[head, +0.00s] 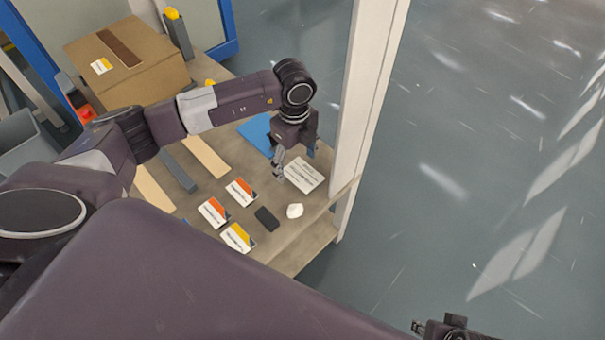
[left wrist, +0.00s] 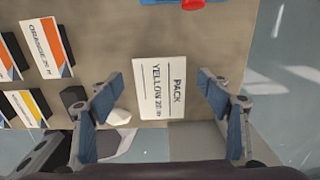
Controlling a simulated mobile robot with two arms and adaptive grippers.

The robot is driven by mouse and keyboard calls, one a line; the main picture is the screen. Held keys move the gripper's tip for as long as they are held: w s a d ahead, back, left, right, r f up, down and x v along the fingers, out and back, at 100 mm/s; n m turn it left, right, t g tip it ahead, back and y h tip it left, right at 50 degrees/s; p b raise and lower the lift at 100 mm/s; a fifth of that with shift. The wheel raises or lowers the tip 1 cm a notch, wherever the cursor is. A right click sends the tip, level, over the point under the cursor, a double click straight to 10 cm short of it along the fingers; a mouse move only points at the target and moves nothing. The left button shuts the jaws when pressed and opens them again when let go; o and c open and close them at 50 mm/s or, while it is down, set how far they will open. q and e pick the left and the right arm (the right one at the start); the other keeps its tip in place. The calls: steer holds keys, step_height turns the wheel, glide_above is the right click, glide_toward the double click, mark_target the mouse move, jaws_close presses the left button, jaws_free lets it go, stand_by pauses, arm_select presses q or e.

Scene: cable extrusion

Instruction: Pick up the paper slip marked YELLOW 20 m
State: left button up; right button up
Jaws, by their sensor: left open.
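The white paper slip (head: 304,175) lies flat on the bench near its right edge. In the left wrist view the slip (left wrist: 158,90) reads PACK and YELLOW 20 m. My left gripper (head: 295,164) points down just above it, open and empty. In the left wrist view the slip shows between the two spread fingers of the gripper (left wrist: 160,84), apart from both. My right gripper (head: 452,328) seems to be the dark part at the bottom edge of the head view, mostly cut off.
Two orange-cornered cards (head: 240,191) (head: 213,212) and a yellow-cornered card (head: 237,237) lie left of the slip. A black block (head: 266,218) and a white lump (head: 294,211) lie in front. A pale post (head: 362,110) stands right. A cardboard box (head: 125,70) sits behind.

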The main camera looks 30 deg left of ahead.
arm_select(q)
steer(key=shift+f, duration=0.25)
stand_by(0.3)
steer(key=c, duration=0.8)
